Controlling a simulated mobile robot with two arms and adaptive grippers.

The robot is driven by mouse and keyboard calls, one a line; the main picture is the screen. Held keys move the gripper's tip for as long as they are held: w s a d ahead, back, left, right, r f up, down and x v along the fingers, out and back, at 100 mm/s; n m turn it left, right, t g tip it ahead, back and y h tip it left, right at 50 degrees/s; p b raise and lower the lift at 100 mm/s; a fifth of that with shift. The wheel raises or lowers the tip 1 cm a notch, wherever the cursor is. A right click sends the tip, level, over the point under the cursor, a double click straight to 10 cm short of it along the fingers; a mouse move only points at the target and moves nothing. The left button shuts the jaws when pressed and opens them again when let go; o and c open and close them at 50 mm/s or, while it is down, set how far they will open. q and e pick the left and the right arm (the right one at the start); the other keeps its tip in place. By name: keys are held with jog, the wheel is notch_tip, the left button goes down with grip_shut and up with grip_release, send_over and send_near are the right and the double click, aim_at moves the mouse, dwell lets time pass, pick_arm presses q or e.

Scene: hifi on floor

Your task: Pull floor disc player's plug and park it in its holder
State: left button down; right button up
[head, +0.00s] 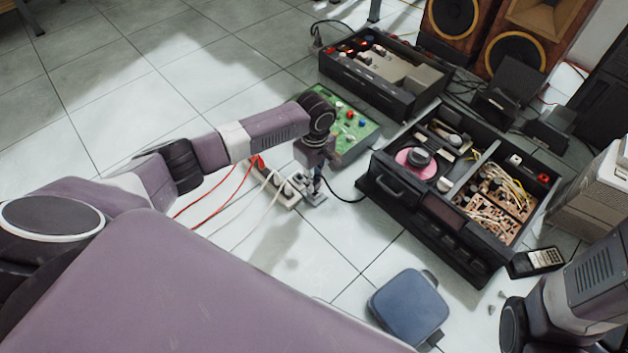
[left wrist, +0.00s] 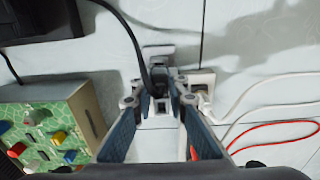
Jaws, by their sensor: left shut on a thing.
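The disc player (head: 425,205) is the open black unit with a pink disc on the floor. Its black cord runs left to my left gripper (head: 317,188). In the left wrist view my left gripper (left wrist: 160,108) is shut on the black plug (left wrist: 160,77), its cord rising from it. A small grey holder (head: 313,197) sits on the floor under the gripper; it also shows in the left wrist view (left wrist: 158,51). The plug is over or in it; I cannot tell which. The white power strip (head: 283,193) lies just left of it. My right gripper is out of view.
A green circuit board (head: 350,128) lies behind the gripper; another open black unit (head: 385,75) is further back. Red and white cords run from the strip. A blue case (head: 408,305) and a meter (head: 537,262) lie in front. The floor at the back left is clear.

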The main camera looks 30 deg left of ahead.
pick_arm(q)
jog(key=shift+p, duration=0.85)
dwell(0.9)
jog(key=shift+f, duration=0.95)
dwell(1.1)
jog(key=c, duration=1.8)
grip_release()
